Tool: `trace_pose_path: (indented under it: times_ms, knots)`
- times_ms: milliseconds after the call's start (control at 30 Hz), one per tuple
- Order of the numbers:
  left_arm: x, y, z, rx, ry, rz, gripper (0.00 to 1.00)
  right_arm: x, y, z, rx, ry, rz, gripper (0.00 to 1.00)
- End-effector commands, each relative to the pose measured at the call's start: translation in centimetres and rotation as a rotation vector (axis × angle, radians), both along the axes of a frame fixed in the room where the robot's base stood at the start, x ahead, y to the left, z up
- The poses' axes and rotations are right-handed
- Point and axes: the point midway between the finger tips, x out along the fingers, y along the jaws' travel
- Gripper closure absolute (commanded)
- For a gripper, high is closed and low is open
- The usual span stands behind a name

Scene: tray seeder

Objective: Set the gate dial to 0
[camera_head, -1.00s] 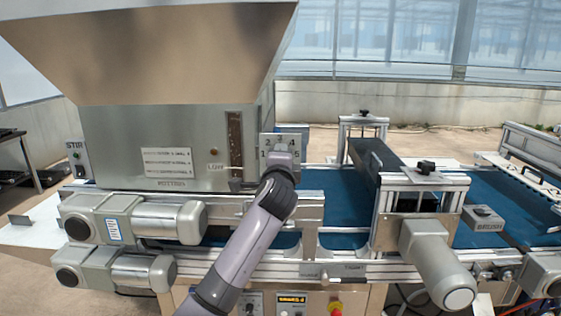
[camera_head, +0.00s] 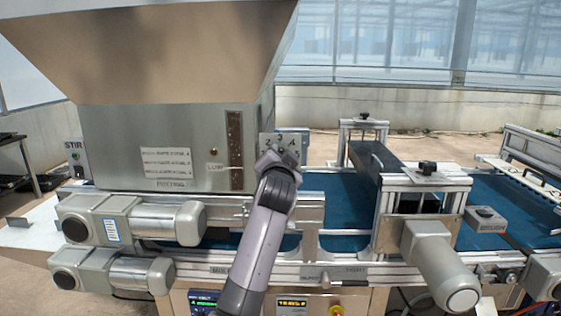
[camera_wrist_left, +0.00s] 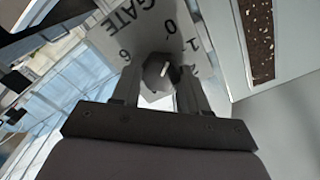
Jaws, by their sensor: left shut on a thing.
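The gate dial's pale number plate (camera_head: 292,140) stands at the right side of the seeder's hopper housing, with some digits showing above my wrist. In the left wrist view the plate (camera_wrist_left: 108,38) reads GATE, with 6, 0, 1 and part of another digit around a grey knob (camera_wrist_left: 156,70). A short white mark on the knob points up and right in that view, toward the 0 and 1 side; the exact number is unclear. My left gripper (camera_wrist_left: 160,82) is shut on the knob, one finger on each side. In the head view the wrist hides the knob.
The big hopper (camera_head: 150,50) and its housing (camera_head: 110,130) stand left of the dial. A seed window (camera_head: 235,150) is close beside it. A blue belt (camera_head: 335,190) with a metal frame (camera_head: 425,180) runs to the right. Motors (camera_head: 165,220) jut out in front.

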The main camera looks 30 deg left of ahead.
Motion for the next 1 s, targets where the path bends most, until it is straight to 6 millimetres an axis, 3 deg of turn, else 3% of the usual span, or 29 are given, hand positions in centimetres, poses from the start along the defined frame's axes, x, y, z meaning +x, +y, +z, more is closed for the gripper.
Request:
trace_pose_path:
  times_ms: [300,867,900,967,1000]
  knots:
    - [0.0,-0.06,-0.08,-0.112,-0.066,-0.001,0.87,0.0,0.0,-0.34,0.0,0.0,0.0,1.0]
    - [0.0,-0.04,-0.04,-0.138,-0.082,-0.001,0.87,0.02,0.01,-0.35,0.0,-0.001,0.0,1.0]
    - [0.0,-0.04,-0.04,-0.138,-0.082,-0.001,0.46,0.02,0.0,-0.36,0.0,0.0,0.0,1.0]
    - [0.0,-0.03,-0.03,-0.137,-0.081,-0.001,0.31,0.02,0.01,-0.35,0.0,-0.001,0.0,1.0]
    - [-0.01,-0.02,-0.03,-0.137,-0.081,-0.001,0.31,0.02,0.01,-0.35,0.0,-0.001,0.0,1.0]
